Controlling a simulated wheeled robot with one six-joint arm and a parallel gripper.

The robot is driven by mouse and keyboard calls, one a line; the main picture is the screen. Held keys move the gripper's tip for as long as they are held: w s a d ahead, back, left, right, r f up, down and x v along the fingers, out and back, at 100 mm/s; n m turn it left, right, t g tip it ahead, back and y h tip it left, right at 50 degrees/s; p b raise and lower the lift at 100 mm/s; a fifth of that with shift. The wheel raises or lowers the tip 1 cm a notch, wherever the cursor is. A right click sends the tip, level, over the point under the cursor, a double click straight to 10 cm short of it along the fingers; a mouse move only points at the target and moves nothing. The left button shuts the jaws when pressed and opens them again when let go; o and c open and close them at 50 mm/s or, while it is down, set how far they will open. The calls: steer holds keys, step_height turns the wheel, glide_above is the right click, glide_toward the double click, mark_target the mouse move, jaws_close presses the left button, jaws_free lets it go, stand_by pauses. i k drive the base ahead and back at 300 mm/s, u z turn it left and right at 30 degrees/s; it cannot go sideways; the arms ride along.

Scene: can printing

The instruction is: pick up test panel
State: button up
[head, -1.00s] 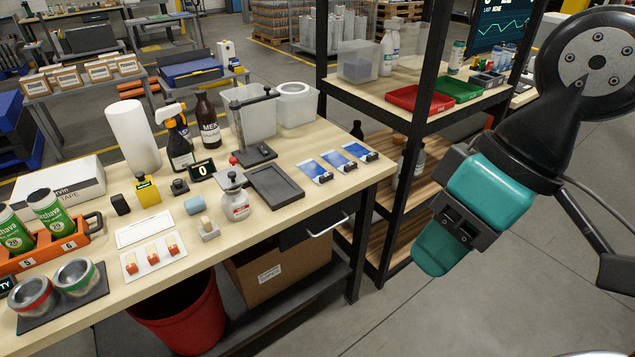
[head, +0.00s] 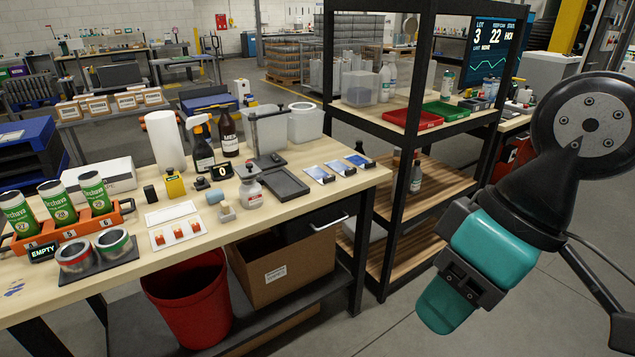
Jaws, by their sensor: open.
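My gripper (head: 465,282), with teal and black parts, hangs at the right of the head view, over the floor. It is open, shows nothing held, and is well apart from the panels. Its fingertips are hard to make out.
A black-framed shelf (head: 440,195) stands between the table and my arm. A red bin (head: 190,300) is below.

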mark_target(319, 176)
steer(key=u, duration=0.6)
steer(key=i, duration=1.45)
steer(key=z, duration=0.55)
steer(key=i, duration=0.5)
steer(key=z, duration=0.3)
